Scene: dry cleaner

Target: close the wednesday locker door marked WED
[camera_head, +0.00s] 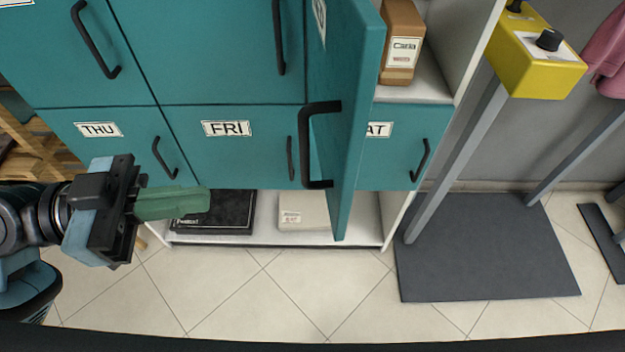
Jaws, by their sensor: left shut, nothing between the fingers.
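A teal locker door (345,120) in the upper right column stands open, swung out toward me and seen nearly edge-on. Its black handle (318,145) shows on its left-facing side. A white label (320,15) on it is too slanted to read, so WED cannot be confirmed. The open compartment to its right holds a brown box (402,45) marked Carla. My left gripper (207,200) has green fingers, shut and empty, pointing right in front of the lower lockers. It is left of the open door and clear of it. My right gripper is not in view.
Shut lockers marked THU (98,130), FRI (226,129) and partly hidden SAT (380,130) form the lower row. An open shelf below holds a black box (220,215) and a pale box (303,212). A yellow control box (535,55) on a post stands right. Tiled floor in front is clear.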

